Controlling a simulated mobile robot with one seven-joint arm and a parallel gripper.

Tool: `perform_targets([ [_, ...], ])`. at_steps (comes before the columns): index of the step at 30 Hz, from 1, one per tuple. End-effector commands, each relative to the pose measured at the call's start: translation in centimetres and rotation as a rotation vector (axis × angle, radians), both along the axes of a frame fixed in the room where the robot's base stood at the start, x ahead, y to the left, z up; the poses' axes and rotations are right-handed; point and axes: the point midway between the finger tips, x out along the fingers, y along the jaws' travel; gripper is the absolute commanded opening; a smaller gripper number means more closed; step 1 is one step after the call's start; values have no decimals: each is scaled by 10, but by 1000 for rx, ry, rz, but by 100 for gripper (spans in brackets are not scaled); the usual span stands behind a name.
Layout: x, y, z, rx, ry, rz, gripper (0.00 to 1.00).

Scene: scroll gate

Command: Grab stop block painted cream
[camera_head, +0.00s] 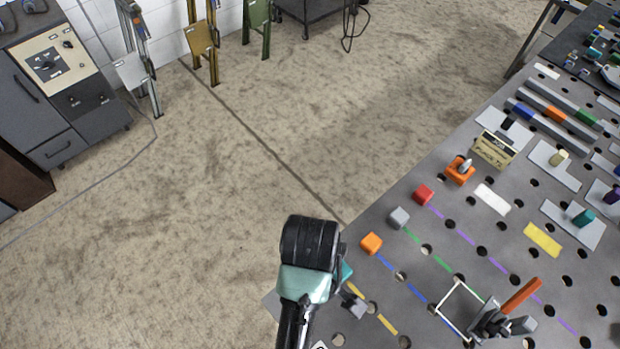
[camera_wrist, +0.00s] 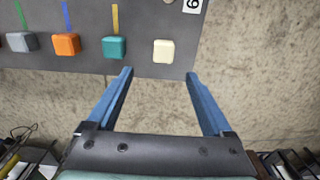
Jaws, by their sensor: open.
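The cream stop block (camera_wrist: 163,51) sits near the edge of the grey perforated table, upper middle of the wrist view. In that view my gripper (camera_wrist: 158,74) is open and empty, with its two blue fingers spread apart. The cream block lies beyond the fingertips, between their lines and slightly right of centre, apart from both fingers. In the head view my wrist and arm (camera_head: 306,270) are at the table's near left edge, and I cannot make out the cream block or the fingertips there.
A teal block (camera_wrist: 114,47) sits just left of the cream one. An orange block (camera_head: 371,243), a grey block (camera_head: 399,217) and a red block (camera_head: 423,194) continue the row. A toggle clamp with an orange handle (camera_head: 520,296) stands on the table (camera_head: 450,240). Open floor lies left.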

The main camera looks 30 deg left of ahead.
Motion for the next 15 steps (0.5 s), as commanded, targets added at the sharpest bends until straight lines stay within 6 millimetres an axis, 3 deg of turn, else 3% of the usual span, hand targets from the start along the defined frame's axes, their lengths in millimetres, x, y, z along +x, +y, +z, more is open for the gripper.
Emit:
perform_targets([
  [9, -2, 0, -57, -2, 6, 2, 85],
  [15, -2, 0, -74, -1, 3, 1, 85],
])
